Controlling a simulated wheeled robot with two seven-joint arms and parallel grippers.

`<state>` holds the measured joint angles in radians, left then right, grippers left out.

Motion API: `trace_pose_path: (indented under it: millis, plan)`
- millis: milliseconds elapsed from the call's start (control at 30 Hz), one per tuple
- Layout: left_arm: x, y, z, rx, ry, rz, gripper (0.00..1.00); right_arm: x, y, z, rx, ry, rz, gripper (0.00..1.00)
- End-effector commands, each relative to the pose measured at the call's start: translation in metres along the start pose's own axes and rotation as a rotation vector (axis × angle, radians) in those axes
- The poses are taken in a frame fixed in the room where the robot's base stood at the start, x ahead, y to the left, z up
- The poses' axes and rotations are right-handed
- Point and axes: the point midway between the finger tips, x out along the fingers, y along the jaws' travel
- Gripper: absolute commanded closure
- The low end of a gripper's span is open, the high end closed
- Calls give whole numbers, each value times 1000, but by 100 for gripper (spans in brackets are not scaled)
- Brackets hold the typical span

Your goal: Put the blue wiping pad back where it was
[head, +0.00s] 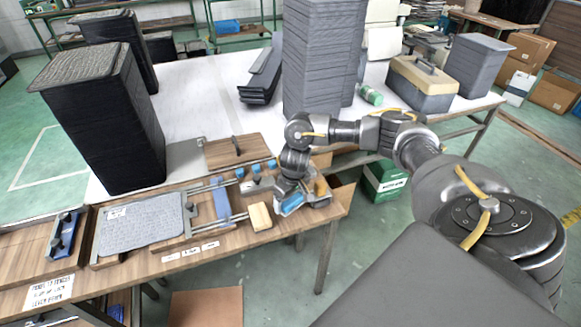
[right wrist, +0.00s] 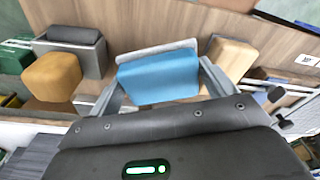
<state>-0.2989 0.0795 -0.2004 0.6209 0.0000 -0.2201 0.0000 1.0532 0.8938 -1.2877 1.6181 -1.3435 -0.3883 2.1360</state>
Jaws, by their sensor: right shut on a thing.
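The blue wiping pad (right wrist: 160,80) has a light grey strip along its far edge. It sits between the two fingers of my right gripper (right wrist: 160,90), which is shut on it. In the head view the pad (head: 291,204) shows as a small blue patch below my right gripper (head: 290,198), over the right end of the wooden bench. Whether the pad touches the surface under it cannot be told. My left gripper is not in view.
A pale wooden block (head: 260,216) lies left of the pad. A yellow block (right wrist: 52,77) and a grey holder (right wrist: 92,62) stand on its other side. A grey textured panel (head: 142,224) lies on the bench further left. Tall panel stacks (head: 100,120) stand behind.

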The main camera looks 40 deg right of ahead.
Motion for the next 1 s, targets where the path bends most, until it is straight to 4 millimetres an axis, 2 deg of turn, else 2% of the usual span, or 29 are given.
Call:
trace_pose_path:
  millis: [200, 500, 867, 900, 967, 1000]
  plan:
    - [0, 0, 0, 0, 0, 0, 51, 5, 4, -1, 2, 0, 1, 38]
    - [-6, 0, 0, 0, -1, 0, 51, 38, 7, 2, 0, -1, 1, 38]
    - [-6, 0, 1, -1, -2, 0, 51, 42, 6, 2, 0, 1, 0, 38]
    - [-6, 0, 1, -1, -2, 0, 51, 42, 6, 2, 0, 1, 0, 16]
    - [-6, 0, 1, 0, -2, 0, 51, 42, 6, 2, 0, 1, 0, 8]
    - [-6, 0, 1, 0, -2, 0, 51, 42, 6, 2, 0, 1, 0, 8]
